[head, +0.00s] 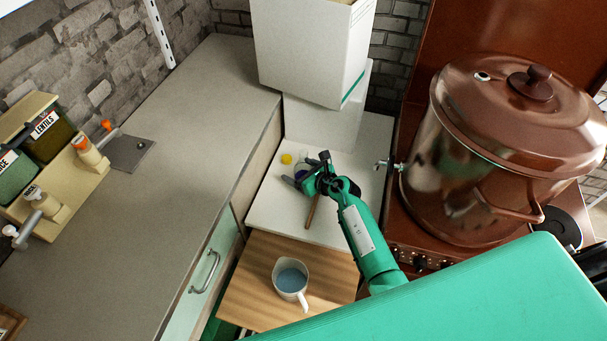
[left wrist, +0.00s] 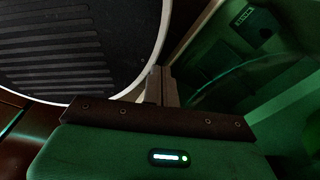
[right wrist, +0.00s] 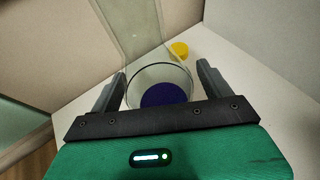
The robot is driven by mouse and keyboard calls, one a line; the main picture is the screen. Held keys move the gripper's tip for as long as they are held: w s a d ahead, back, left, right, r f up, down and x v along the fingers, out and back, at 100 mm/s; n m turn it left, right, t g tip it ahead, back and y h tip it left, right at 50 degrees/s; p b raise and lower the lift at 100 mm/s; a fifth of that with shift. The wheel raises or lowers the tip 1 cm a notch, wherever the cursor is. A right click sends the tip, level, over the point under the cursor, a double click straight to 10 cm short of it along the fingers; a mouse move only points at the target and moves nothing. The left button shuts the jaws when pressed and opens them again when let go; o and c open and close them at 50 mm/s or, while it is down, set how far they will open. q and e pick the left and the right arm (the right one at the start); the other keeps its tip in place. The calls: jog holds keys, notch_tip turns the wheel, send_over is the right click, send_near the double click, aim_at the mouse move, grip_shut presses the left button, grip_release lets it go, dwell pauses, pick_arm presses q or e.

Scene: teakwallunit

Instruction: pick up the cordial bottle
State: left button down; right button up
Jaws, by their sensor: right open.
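What looks like the cordial bottle, clear glass with dark purple in it (right wrist: 165,95), shows in the right wrist view between my right gripper's fingers (right wrist: 161,80). The fingers are apart, one on each side of the glass; I cannot tell whether they touch it. In the head view my right gripper (head: 303,180) is low over the white surface, and it hides most of the bottle; a little purple shows beside it. My left gripper (left wrist: 162,88) shows only in the left wrist view, its two fingers together with nothing seen between them.
A small yellow thing (head: 286,158) lies just beyond the bottle. A white jug (head: 291,280) of bluish liquid stands on the wooden board (head: 244,287) nearer me. A large white box (head: 310,55) stands behind; a copper urn (head: 500,150) is right. The grey counter (head: 185,150) is left.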

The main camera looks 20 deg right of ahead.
jog(key=shift+c, duration=0.2)
jog(key=c, duration=1.1)
jog(key=shift+w, duration=0.1)
jog(key=shift+c, duration=1)
jog(key=shift+r, duration=0.1)
